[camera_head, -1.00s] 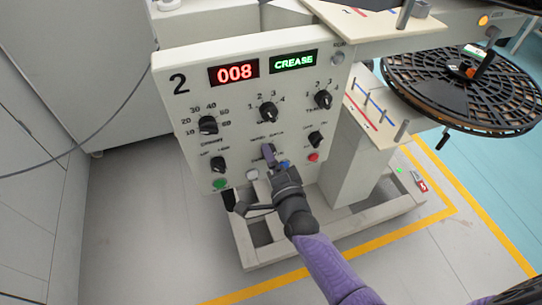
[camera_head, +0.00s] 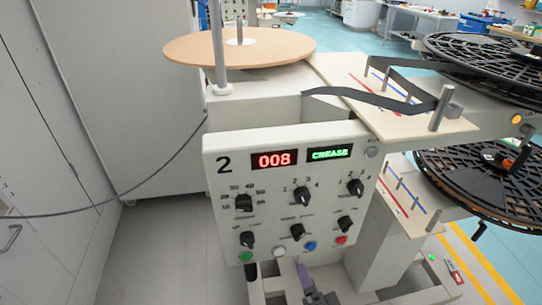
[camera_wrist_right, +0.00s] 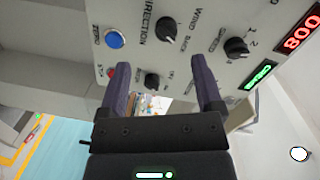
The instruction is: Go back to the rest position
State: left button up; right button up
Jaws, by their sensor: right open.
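The control panel (camera_head: 262,190) of station 2 shows a red 008 display (camera_head: 274,160) and a green CREASE display (camera_head: 330,153). My right gripper (camera_head: 308,284) is at the bottom edge of the head view, just below the panel's lower edge, mostly cut off. In the right wrist view my right gripper (camera_wrist_right: 163,82) is open with nothing between its two purple fingers. The panel's knobs and the blue button (camera_wrist_right: 115,40) show beyond the fingertips, apart from them. My left gripper is not in view.
A tan disc (camera_head: 240,50) sits on top of the station. Black slotted reels (camera_head: 490,65) stand at the right, with a dark strip (camera_head: 375,98) running across the cream plate. A grey cabinet (camera_head: 115,90) stands behind left. Grey floor (camera_head: 160,240) is clear at left.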

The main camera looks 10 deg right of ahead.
jog(key=s+d+r+n+g+h, duration=0.1)
jog(key=s+d+r+n+g, duration=0.1)
jog(key=s+n+g, duration=1.45)
jog(key=s+d+f+m, duration=0.1)
jog(key=s+f, duration=0.2)
jog(key=f, duration=0.7)
jog(key=s+d+f, duration=0.1)
jog(key=s+f, duration=0.2)
jog(key=f, duration=0.7)
jog(key=s+d+f, duration=0.3)
jog(key=s+f, duration=0.5)
jog(key=s, duration=0.4)
jog(key=shift+s+f+g+h, duration=0.35)
jog(key=shift+s+f+h, duration=0.05)
jog(key=shift+d, duration=0.1)
